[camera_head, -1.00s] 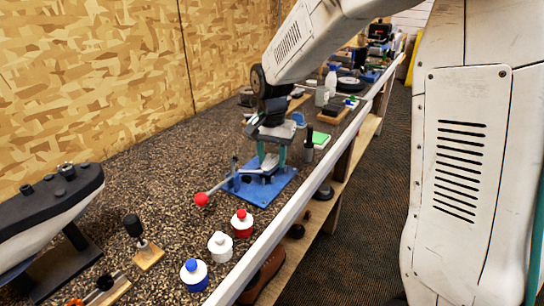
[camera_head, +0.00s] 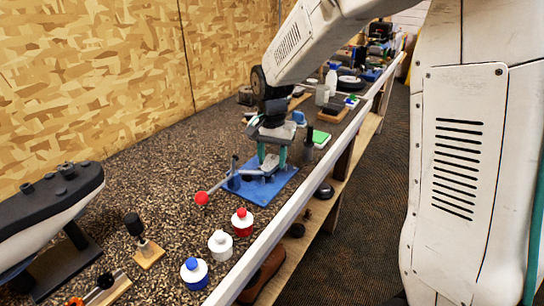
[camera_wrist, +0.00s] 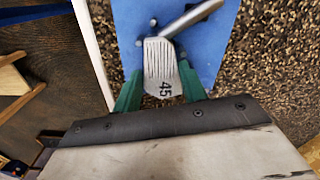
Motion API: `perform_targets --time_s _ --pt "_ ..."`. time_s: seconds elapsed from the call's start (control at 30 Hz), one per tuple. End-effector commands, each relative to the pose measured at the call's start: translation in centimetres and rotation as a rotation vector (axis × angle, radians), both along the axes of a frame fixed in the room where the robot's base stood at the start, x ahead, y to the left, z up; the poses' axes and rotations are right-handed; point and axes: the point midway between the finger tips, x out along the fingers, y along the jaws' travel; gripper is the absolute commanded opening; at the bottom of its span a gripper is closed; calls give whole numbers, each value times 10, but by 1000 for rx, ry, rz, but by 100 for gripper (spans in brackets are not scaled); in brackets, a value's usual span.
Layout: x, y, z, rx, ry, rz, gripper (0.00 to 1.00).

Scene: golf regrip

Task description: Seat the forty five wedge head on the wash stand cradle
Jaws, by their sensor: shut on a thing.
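The forty five wedge head (camera_wrist: 158,62) is silver with a grooved face and the number 45, and its neck slants up to the right in the wrist view. My gripper (camera_wrist: 160,75) has green fingers on either side of it and is shut on it. In the head view my gripper (camera_head: 271,155) points down over a blue plate (camera_head: 263,194), with the silver head (camera_head: 268,163) low between the fingers.
A black-knobbed tool (camera_head: 142,238) is to the left. A green block (camera_head: 320,139) and a dark cylinder (camera_head: 308,142) are right of the gripper.

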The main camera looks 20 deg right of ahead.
Motion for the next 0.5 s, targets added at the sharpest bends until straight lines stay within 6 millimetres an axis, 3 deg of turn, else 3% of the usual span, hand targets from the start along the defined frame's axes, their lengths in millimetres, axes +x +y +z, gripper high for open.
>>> perform_targets --time_s 0.5 --pt "0 0 -3 0 0 0 19"
